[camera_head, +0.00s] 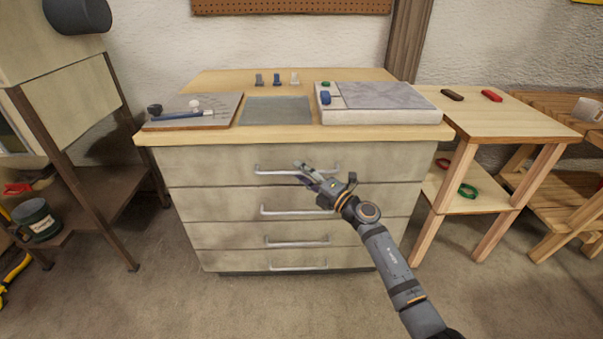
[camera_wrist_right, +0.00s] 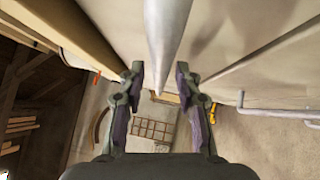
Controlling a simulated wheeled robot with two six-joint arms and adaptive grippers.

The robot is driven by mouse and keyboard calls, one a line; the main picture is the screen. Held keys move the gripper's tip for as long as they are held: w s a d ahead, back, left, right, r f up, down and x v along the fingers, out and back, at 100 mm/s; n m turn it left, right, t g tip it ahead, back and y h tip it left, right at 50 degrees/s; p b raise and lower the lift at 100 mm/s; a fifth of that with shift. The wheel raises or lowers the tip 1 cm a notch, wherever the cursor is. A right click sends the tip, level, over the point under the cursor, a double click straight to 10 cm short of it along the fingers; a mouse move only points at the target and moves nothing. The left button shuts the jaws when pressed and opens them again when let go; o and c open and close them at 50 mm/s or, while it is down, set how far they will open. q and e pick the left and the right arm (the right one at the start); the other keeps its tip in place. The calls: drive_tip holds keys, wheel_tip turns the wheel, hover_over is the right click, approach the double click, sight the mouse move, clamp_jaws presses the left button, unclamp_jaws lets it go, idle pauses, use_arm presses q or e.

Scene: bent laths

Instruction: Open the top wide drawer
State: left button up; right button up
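The top wide drawer (camera_head: 215,165) is in the wooden cabinet just under the worktop, and its front looks flush with the drawers below. Its silver bar handle (camera_head: 270,172) also shows in the right wrist view (camera_wrist_right: 166,30), running down towards the gap between my fingers. My right gripper (camera_head: 304,174) is at the middle of this handle. In the right wrist view, my right gripper (camera_wrist_right: 159,80) has its two fingers apart, with the bar's end in view between the tips. I cannot tell whether either finger touches the bar. My left gripper is not in view.
More drawers with bar handles (camera_head: 297,211) lie below. The worktop holds a board with tools (camera_head: 190,112) and a grey-topped box (camera_head: 385,105). A wooden side table (camera_head: 500,118) stands at right and a shelf rack (camera_head: 90,180) at left. The floor in front is clear.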

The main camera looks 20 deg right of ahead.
drive_tip(key=shift+w+a, duration=0.1)
clamp_jaws()
idle(0.5)
